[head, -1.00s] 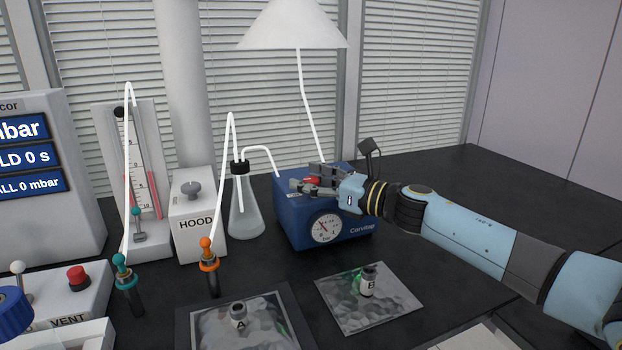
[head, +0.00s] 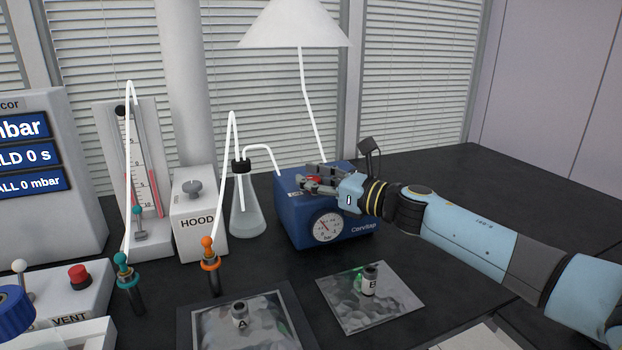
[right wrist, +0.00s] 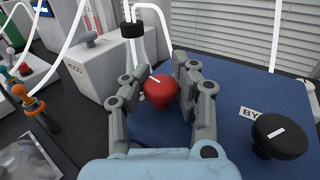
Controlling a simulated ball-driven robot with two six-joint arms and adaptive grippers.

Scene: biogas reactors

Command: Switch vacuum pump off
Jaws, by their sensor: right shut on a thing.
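The blue vacuum pump (head: 350,238) stands on the dark bench, with a round dial gauge (head: 326,227) on its front. My right gripper (head: 309,180) is over the pump's top, shut on a red knob (head: 315,179). In the right wrist view the red knob (right wrist: 159,93) sits between the two grey fingers, its white pointer line showing on top. A black knob (right wrist: 280,135) with its own white line stands apart to the right, beside a partly hidden label starting "BY". My left gripper is not in view.
A flask (head: 246,208) with white tubing stands left of the pump, next to the HOOD box (head: 200,225). The bench right of the pump is mostly clear behind my arm.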

